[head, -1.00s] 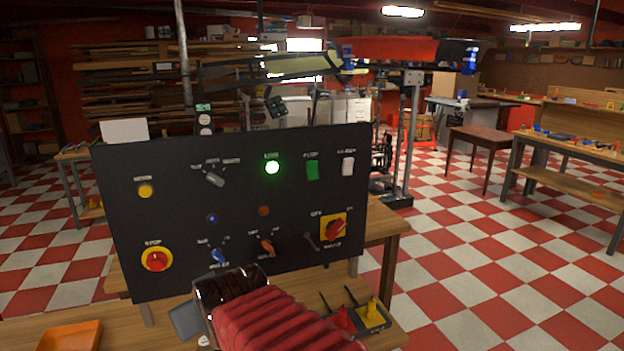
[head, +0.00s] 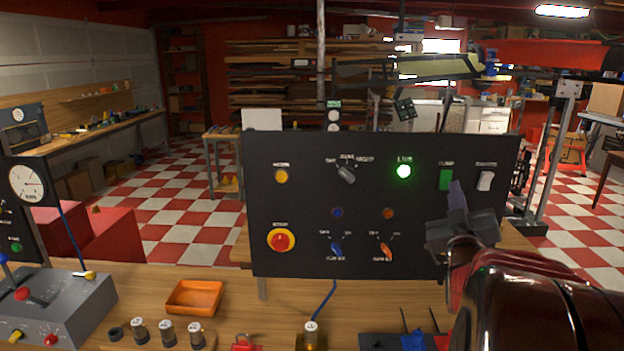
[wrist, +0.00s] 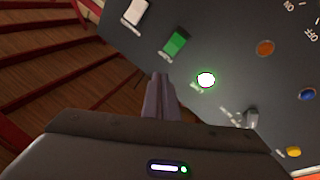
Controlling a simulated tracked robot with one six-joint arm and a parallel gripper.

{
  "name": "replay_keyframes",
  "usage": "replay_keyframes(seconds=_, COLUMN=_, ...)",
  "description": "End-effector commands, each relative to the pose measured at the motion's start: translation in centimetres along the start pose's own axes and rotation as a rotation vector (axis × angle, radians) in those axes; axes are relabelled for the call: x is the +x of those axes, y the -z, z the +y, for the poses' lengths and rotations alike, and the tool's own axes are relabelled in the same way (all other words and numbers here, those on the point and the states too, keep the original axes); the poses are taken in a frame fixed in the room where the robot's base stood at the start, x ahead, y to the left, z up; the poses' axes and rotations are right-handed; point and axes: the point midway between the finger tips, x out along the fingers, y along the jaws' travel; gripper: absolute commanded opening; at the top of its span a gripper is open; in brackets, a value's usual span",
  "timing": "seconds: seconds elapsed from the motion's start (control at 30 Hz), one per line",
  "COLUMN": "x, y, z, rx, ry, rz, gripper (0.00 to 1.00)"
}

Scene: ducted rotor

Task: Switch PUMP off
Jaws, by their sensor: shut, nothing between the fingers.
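The PUMP switch (head: 446,179) is a green rocker in the upper right part of the black control panel (head: 290,210), under a small white label. It also shows in the wrist view, upper centre (wrist: 177,41). My gripper (head: 456,188) is shut and empty, with its fingers pointing up toward the panel. In the head view its tips overlap the area just below and right of the green rocker. In the wrist view the fingertips (wrist: 159,76) end a little below the rocker in the picture; contact does not show.
A lit green lamp (head: 404,171) is left of the rocker, and a white rocker (head: 486,181) is right of it. A red stop button (head: 281,240) and several knobs are lower on the panel. An orange tray (head: 194,297) lies on the bench.

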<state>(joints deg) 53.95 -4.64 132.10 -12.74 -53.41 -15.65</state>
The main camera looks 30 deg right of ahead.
Motion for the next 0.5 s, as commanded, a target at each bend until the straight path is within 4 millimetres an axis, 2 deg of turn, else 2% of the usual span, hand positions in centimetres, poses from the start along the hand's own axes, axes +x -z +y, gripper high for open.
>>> replay_keyframes(seconds=0.03, x=0.1, y=-0.3, z=1.1, rx=-0.011, ry=-0.021, rz=0.016, gripper=0.0)
replay_keyframes(seconds=0.13, x=0.2, y=-0.4, z=2.2, rx=-0.026, ry=-0.043, rz=0.043, gripper=0.0)
replay_keyframes(seconds=0.5, x=0.2, y=-0.3, z=2.4, rx=-0.029, ry=-0.048, rz=0.051, gripper=0.0)
